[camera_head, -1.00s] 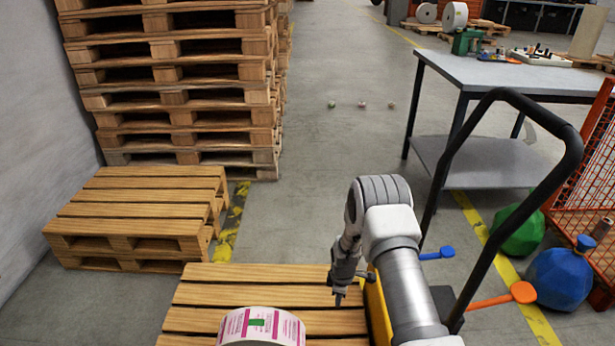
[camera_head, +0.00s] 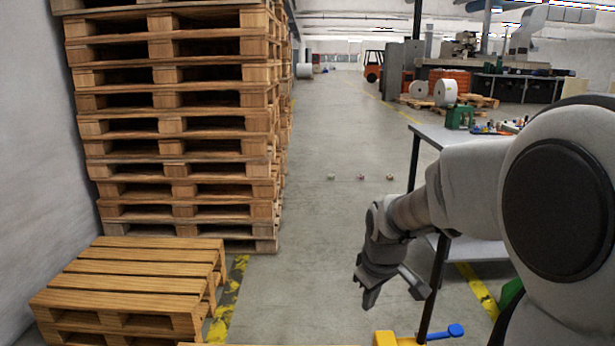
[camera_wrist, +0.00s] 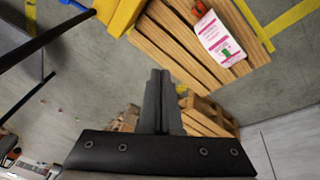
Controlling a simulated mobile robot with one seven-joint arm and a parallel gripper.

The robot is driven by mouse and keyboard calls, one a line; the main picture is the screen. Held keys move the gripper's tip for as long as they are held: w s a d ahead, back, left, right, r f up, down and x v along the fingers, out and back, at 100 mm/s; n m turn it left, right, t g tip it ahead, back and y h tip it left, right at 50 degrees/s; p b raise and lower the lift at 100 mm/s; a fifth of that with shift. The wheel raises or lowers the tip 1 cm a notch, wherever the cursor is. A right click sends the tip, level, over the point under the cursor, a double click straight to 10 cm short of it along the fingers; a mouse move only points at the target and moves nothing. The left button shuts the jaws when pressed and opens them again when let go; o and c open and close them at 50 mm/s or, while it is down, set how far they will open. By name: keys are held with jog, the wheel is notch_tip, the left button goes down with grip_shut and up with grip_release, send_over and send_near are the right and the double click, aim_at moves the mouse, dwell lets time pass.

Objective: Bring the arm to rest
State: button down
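My gripper (camera_head: 372,298) hangs in open air in the head view, pointing down, at the end of my folded arm at the right. In the wrist view its two fingers (camera_wrist: 160,85) lie together with nothing between them. The roll is well apart from my gripper.
A tall pallet stack (camera_head: 180,120) and a low pallet pile (camera_head: 135,275) stand at left. A grey table (camera_head: 430,133) is at right, partly hidden by my arm. A yellow part with a blue lever (camera_head: 445,333) is below my gripper.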

jog(key=s+d+r+m+t, duration=0.1)
jog(key=s+r+m, duration=0.35)
jog(key=s, duration=0.75)
jog(key=s+d+r+m+t, duration=0.1)
jog(key=s+r+m, duration=0.2)
jog(key=s+r, duration=0.55)
notch_tip(320, 180, up, 19)
jog(key=s+p, duration=0.2)
jog(key=p, duration=2)
jog(key=shift+a, duration=0.15)
